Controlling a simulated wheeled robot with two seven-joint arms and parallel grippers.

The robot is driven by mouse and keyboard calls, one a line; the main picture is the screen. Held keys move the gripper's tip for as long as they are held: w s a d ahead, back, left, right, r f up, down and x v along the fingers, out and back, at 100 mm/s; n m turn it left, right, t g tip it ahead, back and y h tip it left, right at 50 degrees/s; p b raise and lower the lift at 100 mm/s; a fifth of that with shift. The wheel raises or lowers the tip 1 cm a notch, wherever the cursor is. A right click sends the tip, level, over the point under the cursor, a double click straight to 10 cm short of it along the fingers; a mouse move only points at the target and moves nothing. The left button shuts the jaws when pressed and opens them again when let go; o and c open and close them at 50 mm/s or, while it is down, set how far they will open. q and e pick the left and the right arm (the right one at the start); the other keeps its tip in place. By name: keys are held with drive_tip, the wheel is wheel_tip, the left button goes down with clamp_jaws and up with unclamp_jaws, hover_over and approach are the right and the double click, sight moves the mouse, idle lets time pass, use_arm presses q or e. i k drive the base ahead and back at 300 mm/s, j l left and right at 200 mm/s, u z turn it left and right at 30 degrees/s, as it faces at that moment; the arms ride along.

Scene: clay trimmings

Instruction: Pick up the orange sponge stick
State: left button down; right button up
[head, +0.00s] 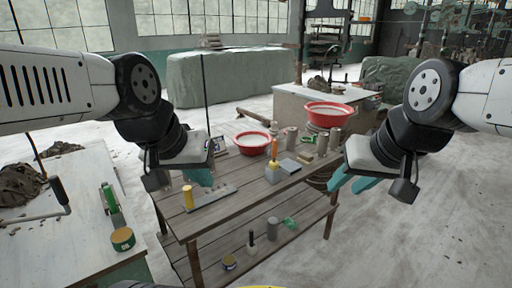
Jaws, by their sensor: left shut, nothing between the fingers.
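The orange sponge stick (274,149) stands upright in a small grey block holder (272,174) on the wooden table, near the middle of the head view. My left gripper (204,178) is to the left of the stick, over the table's left part. It is shut and empty, its fingers partly hidden by its own body. My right gripper (352,183) is to the right of the stick, off the table's right edge. Its two teal fingers are apart and hold nothing. Neither gripper touches the stick.
The wooden table (228,205) also bears a red-rimmed bowl (252,144), several grey cylinders and a yellow cylinder (188,197) on a grey plate. Another red-rimmed bowl (329,114) stands behind. A lower shelf (240,250) holds small items. A white-topped bench (65,225) is at left.

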sight(274, 164)
drive_tip(key=i+z, duration=0.15)
drive_tip(key=i, duration=0.3)
drive_tip(key=i+j+z, duration=0.15)
drive_tip(key=i, duration=0.25)
drive_tip(key=i+j+z, duration=0.15)
drive_tip(key=i, duration=0.3)
